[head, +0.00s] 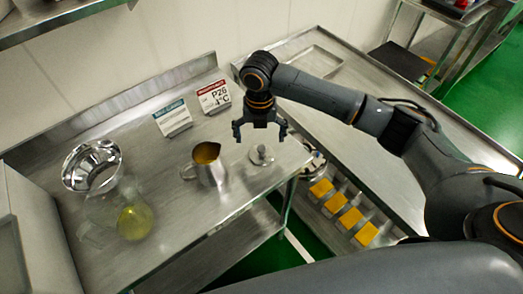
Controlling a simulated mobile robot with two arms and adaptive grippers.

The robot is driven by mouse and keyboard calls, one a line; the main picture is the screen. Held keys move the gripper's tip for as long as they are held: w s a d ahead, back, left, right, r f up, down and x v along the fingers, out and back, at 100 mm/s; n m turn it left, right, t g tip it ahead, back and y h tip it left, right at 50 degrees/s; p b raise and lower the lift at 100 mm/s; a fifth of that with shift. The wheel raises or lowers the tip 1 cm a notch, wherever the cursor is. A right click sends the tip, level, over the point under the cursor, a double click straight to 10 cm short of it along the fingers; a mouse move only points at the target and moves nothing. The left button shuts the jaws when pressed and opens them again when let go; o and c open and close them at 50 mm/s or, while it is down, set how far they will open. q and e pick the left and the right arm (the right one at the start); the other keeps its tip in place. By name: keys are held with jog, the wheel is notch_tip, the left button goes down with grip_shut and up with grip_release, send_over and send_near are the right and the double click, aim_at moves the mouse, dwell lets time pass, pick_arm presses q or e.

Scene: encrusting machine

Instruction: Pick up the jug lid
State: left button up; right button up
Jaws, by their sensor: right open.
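The jug lid (262,155) is a small round metal disc with a knob. It lies on the steel table near its right edge, to the right of a metal jug (210,167) with yellow-brown contents showing at its open top. My right gripper (260,138) points down with its two fingers spread, open and empty. It appears over and slightly behind the lid, with a gap between fingertips and knob; the exact height is hard to tell. My left gripper does not show.
On the steel table (160,245) are a glass vessel with yellow liquid (134,222), a shiny metal funnel or bowl (92,165), and two sign cards (214,97) (172,118) behind. Yellow blocks (351,217) sit in a row lower right. A shelf (60,22) is upper left.

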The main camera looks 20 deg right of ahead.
aim_at(262, 149)
jog(key=f, duration=0.1)
jog(key=f+p, duration=0.1)
jog(key=shift+s+d+f+p, duration=0.2)
jog(key=shift+f+p, duration=0.1)
jog(key=shift+f, duration=0.05)
notch_tip(262, 149, down, 2)
jog(key=shift+f, duration=0.1)
jog(key=shift+w+f, duration=0.15)
jog(key=shift+f, duration=0.05)
jog(key=shift+c, duration=1.1)
jog(key=c, duration=1.1)
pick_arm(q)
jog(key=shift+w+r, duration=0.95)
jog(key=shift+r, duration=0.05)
pick_arm(e)
jog(key=shift+s, duration=0.2)
grip_shut()
